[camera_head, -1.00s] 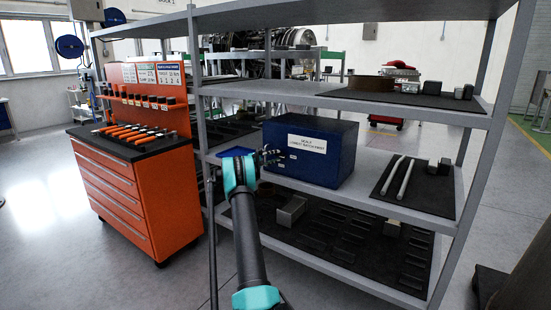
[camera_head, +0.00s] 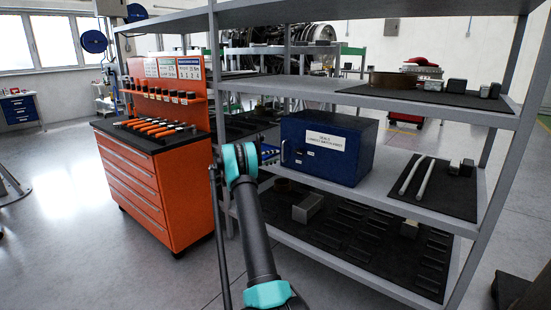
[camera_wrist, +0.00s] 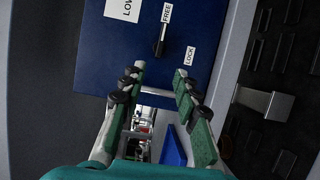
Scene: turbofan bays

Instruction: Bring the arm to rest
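My gripper (camera_head: 270,153) is at the left end of the blue box (camera_head: 352,157) on the middle shelf, with my arm reaching up from below. In the wrist view, my gripper (camera_wrist: 162,72) has its two green-and-grey fingers spread apart, with nothing held between them. The blue box face (camera_wrist: 110,62) lies beyond the fingertips, carrying a small dark lever (camera_wrist: 160,42) between labels reading FREE and LOCK. The lever points towards FREE. A gap between the fingers and the lever cannot be measured here.
The grey shelf rack (camera_head: 480,117) holds parts on dark mats around the box. Two pale rods (camera_head: 417,176) lie right of it. A metal block (camera_head: 308,207) sits on the lower shelf. An orange tool cabinet (camera_head: 160,190) stands left. Open floor (camera_head: 70,230) lies further left.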

